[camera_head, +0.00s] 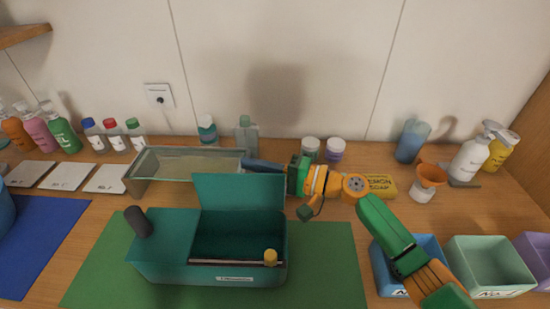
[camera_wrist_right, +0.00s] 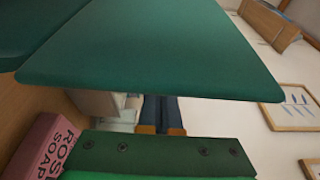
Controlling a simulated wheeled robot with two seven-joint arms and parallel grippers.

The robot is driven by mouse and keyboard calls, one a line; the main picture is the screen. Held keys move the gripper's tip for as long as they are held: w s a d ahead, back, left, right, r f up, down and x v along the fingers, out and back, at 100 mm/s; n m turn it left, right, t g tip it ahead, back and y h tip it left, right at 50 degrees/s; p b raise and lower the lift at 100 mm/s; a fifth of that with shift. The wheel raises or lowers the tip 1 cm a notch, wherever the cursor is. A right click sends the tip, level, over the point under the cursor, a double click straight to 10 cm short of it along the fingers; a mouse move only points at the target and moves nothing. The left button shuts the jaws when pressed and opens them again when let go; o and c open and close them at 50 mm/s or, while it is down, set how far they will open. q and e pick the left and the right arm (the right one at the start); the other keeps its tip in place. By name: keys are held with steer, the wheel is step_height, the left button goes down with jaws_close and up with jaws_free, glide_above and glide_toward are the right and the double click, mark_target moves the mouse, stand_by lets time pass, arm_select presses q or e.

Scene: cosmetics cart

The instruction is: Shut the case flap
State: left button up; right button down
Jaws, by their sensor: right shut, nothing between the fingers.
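The teal case (camera_head: 170,245) stands on the green mat with its right compartment open. Its flap (camera_head: 240,192) stands up from the back edge, and its underside faces me. My right gripper (camera_head: 250,165) is shut and empty. It is behind the flap's top edge, near the upper right corner, and its fingertips point left. In the right wrist view, the flap (camera_wrist_right: 150,50) fills the upper part as a teal panel, close to the dark fingers (camera_wrist_right: 162,113). Whether they touch it cannot be told. My left gripper is out of view.
A clear tray (camera_head: 140,184) stands behind the case, close to my right fingers. A yellow soap box (camera_head: 380,188) lies behind my right wrist. Blue (camera_head: 380,262) and pale green (camera_head: 490,262) bins stand right of the mat. A pink soap box (camera_wrist_right: 45,148) shows in the wrist view.

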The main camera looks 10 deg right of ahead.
mark_target(254, 176)
steer(key=s, duration=0.1)
steer(key=s+p, duration=0.1)
steer(key=s, duration=0.2)
steer(key=shift+r+p, duration=0.25)
steer(key=shift+p, duration=0.05)
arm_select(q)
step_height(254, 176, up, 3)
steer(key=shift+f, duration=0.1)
arm_select(e)
steer(key=shift+w+a+f, duration=0.1)
steer(key=shift+w+f, duration=0.05)
steer(key=shift+w, duration=0.15)
